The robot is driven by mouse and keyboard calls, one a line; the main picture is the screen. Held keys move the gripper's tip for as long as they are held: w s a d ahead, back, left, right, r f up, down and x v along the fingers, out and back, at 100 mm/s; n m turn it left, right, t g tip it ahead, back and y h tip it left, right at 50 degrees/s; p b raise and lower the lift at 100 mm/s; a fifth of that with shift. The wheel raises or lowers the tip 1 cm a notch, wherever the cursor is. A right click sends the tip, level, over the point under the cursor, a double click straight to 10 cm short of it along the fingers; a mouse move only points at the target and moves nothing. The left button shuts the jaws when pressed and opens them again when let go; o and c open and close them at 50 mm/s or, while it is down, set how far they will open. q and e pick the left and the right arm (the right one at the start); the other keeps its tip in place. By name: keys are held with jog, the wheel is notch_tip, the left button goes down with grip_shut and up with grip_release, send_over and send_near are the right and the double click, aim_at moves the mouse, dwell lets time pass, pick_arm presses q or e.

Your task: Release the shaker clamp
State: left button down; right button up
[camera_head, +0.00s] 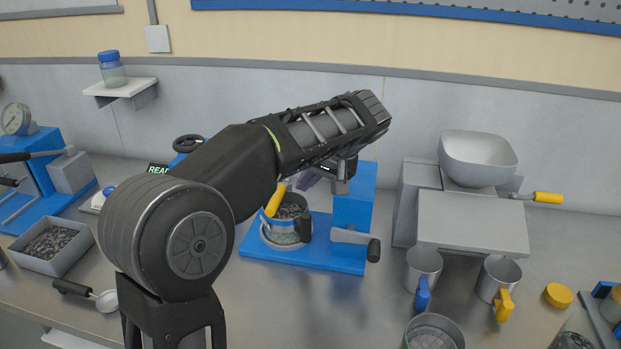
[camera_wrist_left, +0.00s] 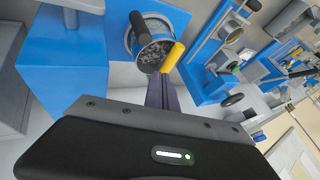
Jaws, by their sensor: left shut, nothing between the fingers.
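The blue shaker (camera_head: 310,255) stands mid-bench with an upright block at its right. A metal cup (camera_head: 280,234) of dark granules, with a black handle, sits upright on its base. A yellow lever (camera_head: 275,200), which looks like the clamp's handle, rises beside the cup rim; it also shows in the left wrist view (camera_wrist_left: 173,57). My left gripper (camera_head: 305,181) is shut and empty, its fingertips by the yellow lever in the left wrist view (camera_wrist_left: 160,82). I cannot tell whether they touch it. My forearm hides part of the area behind. My right gripper is not in view.
A grey crank with a black grip (camera_head: 373,249) sticks out at the shaker's front right. A grey machine with a hopper (camera_head: 478,158) and two mugs (camera_head: 424,266) stand to the right. A tray of granules (camera_head: 50,245) and a scoop (camera_head: 105,300) lie left.

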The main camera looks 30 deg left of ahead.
aim_at(279, 193)
pick_arm(q)
jog(key=shift+p+x, duration=0.8)
jog(key=shift+x, duration=4.15)
jog(key=shift+w+a+r, duration=0.1)
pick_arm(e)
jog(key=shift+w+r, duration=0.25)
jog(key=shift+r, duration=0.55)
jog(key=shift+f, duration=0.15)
